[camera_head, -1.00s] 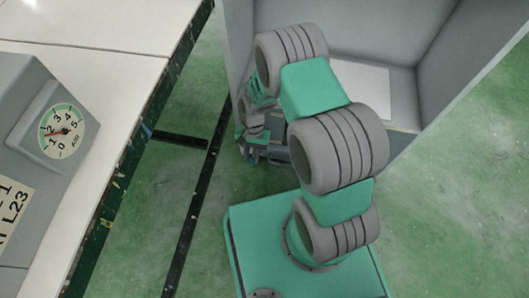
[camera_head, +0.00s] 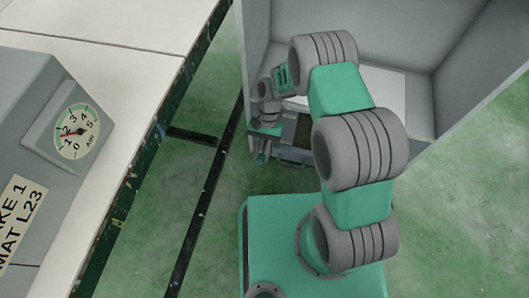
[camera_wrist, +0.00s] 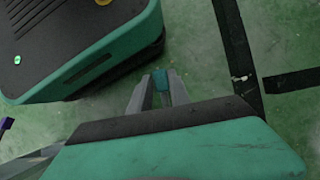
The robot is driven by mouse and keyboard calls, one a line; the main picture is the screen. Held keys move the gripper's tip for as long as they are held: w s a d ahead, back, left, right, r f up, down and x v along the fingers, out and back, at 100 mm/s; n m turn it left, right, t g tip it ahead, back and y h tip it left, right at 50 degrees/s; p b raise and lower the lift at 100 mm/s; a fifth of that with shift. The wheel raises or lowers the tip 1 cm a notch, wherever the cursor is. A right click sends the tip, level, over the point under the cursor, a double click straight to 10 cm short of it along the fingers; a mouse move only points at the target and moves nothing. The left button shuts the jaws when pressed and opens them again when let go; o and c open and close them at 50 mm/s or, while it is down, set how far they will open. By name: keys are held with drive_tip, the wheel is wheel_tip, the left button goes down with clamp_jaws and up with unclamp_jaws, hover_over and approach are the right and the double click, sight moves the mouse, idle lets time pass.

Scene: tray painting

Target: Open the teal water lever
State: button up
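I cannot make out a teal water lever in either view.
A grey box with an AIR gauge (camera_head: 77,131) stands on the white table (camera_head: 140,72) at the left. The open-fronted grey booth (camera_head: 468,28) stands behind my arm, with a pale sheet inside (camera_head: 385,82).

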drive_tip(key=o, duration=0.4)
drive_tip(key=shift+s, duration=0.1)
drive_tip(key=shift+r, duration=0.1)
drive_tip(key=r, duration=0.1)
drive_tip(key=r+p, duration=0.1)
drive_tip(key=r, duration=0.1)
drive_tip(key=r+p, duration=0.1)
drive_tip(key=shift+s+d+r, duration=0.15)
drive_tip(key=shift+s+r, duration=0.15)
drive_tip(key=shift+s, duration=0.05)
drive_tip(key=s+d+r+p, duration=0.1)
drive_tip(key=s+r+p, duration=0.1)
drive_tip(key=s, duration=0.2)
drive_tip(key=s+d+r+p, duration=0.2)
drive_tip(key=s+r, duration=0.1)
drive_tip(key=s, duration=0.1)
drive_tip(key=s+d+r+p, duration=0.1)
drive_tip(key=s+r+p, duration=0.1)
drive_tip(key=s+r, duration=0.1)
drive_tip(key=shift+s+d+r, duration=0.1)
drive_tip(key=shift+s+d, duration=0.15)
drive_tip(key=shift+s, duration=0.4)
